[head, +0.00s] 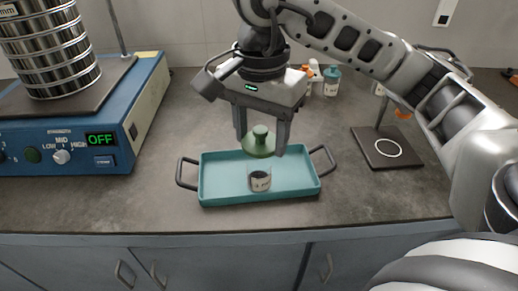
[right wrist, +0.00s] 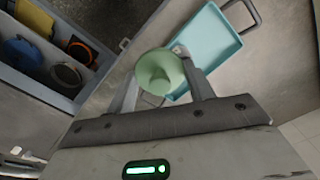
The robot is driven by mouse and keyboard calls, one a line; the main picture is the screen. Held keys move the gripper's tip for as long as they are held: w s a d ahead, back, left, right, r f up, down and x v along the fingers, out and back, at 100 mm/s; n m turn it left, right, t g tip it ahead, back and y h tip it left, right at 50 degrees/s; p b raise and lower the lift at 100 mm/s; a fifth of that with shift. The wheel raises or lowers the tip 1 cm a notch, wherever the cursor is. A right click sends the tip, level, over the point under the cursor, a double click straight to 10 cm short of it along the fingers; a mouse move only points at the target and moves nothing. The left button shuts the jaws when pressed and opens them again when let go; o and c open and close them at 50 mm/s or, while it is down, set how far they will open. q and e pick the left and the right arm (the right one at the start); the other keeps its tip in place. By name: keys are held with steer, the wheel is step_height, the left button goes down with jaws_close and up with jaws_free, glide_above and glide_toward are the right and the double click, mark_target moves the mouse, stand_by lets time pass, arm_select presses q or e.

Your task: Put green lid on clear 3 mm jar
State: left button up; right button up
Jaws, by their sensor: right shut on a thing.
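The green lid (head: 259,143) has a round knob on top. My right gripper (head: 262,140) is shut on it and holds it above the teal tray (head: 222,183). The lid also shows between the fingers in the right wrist view (right wrist: 160,72). The clear jar (head: 260,181) with a label and dark contents stands in the tray, just below the lid in the head view. A gap shows between lid and jar. The jar is not visible in the right wrist view, where the lid and finger cover part of the tray. My left gripper is not in view.
A blue sieve shaker (head: 80,130) with a sieve stack (head: 48,50) stands at the left. Several bottles (head: 331,80) stand behind my gripper. A dark stand base with a white ring (head: 388,148) is at the right. The counter in front of the tray is clear.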

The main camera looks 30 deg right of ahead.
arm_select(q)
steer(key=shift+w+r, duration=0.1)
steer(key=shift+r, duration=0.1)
arm_select(e)
steer(key=w+d+f, duration=0.4)
steer(key=w+f, duration=0.2)
steer(key=f, duration=0.4)
steer(key=shift+w+d+f, duration=0.15)
steer(key=shift+w+f, duration=0.05)
steer(key=shift+w, duration=0.2)
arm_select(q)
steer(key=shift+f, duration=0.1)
arm_select(e)
steer(key=shift+f+b, duration=0.65)
steer(key=shift+b, duration=0.05)
steer(key=o, duration=1)
steer(key=shift+r, duration=0.1)
steer(key=shift+c, duration=0.2)
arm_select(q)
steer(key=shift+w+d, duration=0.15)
